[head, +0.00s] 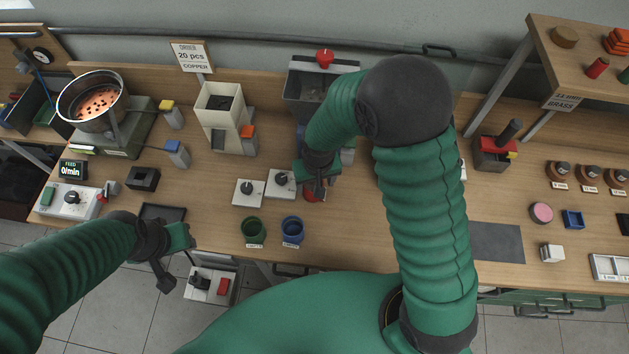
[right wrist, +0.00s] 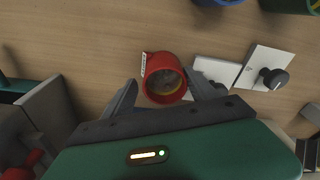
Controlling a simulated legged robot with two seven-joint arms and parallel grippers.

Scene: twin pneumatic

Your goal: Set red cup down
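The red cup (right wrist: 163,78) stands on the wooden bench by a small white label, its open top facing my right wrist camera. In the head view the red cup (head: 313,196) is mostly hidden under my right gripper (head: 316,184). In the right wrist view my right gripper (right wrist: 161,84) has its fingers spread on either side of the cup. A gap shows at the left finger; the right finger is close to the cup, and contact is unclear. My left gripper (head: 178,262) is open and empty near the bench's front edge.
A green cup (head: 253,230) and a blue cup (head: 292,229) stand at the front edge, left of the red cup. Two white plates with dark knobs (head: 249,191) (head: 281,183) lie close by. A grey hopper (head: 304,95) stands behind my right gripper.

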